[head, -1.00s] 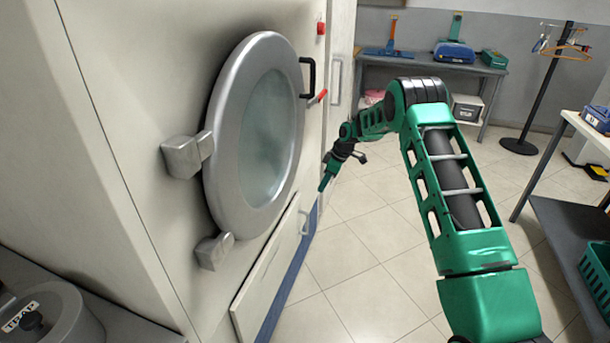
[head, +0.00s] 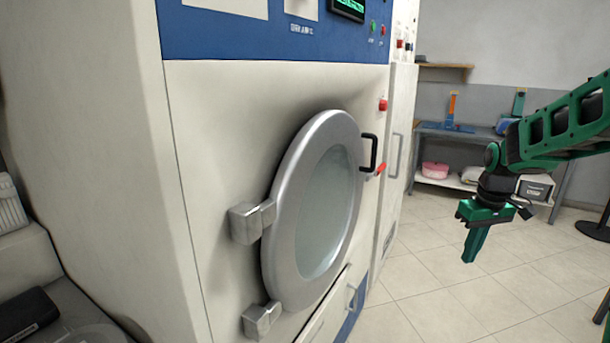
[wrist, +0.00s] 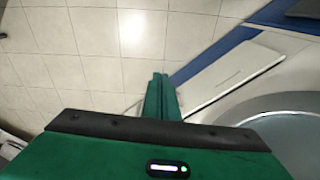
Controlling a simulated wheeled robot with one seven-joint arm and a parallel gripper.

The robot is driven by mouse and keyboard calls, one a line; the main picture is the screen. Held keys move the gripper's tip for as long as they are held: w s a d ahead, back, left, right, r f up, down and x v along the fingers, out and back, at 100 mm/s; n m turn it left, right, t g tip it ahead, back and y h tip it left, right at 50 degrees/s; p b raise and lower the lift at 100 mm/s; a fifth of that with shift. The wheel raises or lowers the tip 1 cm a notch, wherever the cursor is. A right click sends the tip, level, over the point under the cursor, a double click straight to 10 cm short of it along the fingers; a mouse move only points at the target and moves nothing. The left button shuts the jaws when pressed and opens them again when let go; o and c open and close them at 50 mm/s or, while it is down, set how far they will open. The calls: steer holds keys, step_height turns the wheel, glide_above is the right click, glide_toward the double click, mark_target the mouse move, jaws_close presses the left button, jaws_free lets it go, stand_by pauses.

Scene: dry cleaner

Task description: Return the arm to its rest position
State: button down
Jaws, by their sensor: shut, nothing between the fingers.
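My gripper (head: 471,258) hangs fingers down over the tiled floor in the head view, to the right of the machine and apart from it. Its green fingers are together with nothing between them. My arm comes in from the right edge of the head view and bends down at the wrist. In the wrist view the closed fingers (wrist: 162,80) point at the floor, with the machine's round door at the right.
The big cream machine (head: 230,130) has a round metal door (head: 275,240), which is shut, with a black handle (head: 369,152). A grey table (head: 440,130) with a pink bundle (head: 435,170) on its lower shelf stands at the back. Floor between is clear.

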steer(key=s+m+g, duration=0.1)
steer(key=s+m, duration=0.7)
steer(key=s, duration=2.5)
steer(key=shift+s+a+r, duration=0.25)
steer(key=shift+r, duration=0.05)
steer(key=shift+w+f, duration=0.25)
steer(key=shift+w, duration=0.4)
